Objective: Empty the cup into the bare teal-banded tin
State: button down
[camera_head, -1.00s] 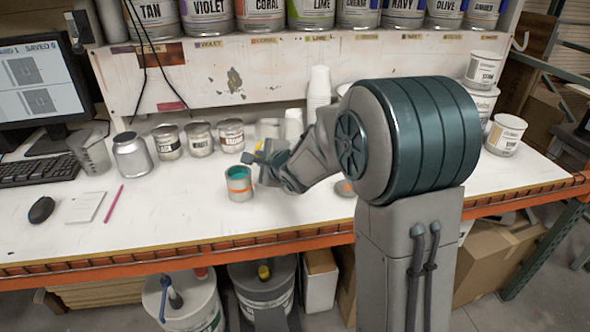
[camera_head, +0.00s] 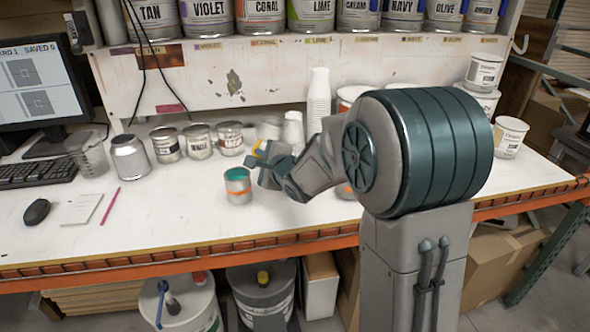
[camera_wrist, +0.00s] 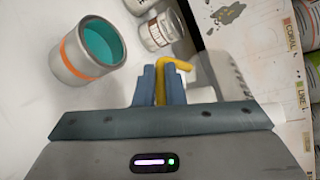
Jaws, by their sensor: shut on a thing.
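My gripper (camera_wrist: 160,85) is shut on a yellow bent piece (camera_wrist: 162,75). The piece also shows in the head view (camera_head: 257,146); whether it belongs to a cup I cannot tell. An open tin (camera_head: 238,187) with an orange band and teal inside stands on the bench, left of my gripper; it is upper left in the wrist view (camera_wrist: 82,62). I see no clear teal band on any tin. A pale translucent shape (camera_wrist: 232,75) lies behind the fingers in the wrist view. A pale cup-like thing (camera_head: 270,128) shows behind my gripper in the head view.
White cup stacks (camera_head: 319,95) stand behind my arm. A mouse (camera_head: 36,211), notepad (camera_head: 82,209) and pink pen (camera_head: 110,206) lie left. The bench front is clear.

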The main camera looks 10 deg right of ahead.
jog(key=shift+d+t+b, duration=0.1)
jog(key=shift+t+b, duration=0.2)
jog(key=shift+b, duration=0.05)
jog(key=g+h+p, duration=0.1)
jog(key=p, duration=0.3)
jog(key=f+g+p, duration=0.1)
jog(key=g+p, duration=0.1)
jog(key=p, duration=0.2)
jog(key=shift+f+n+h, duration=0.15)
jog(key=shift+n+h, duration=0.25)
jog(key=shift+g+p, duration=0.4)
jog(key=shift+p, duration=0.2)
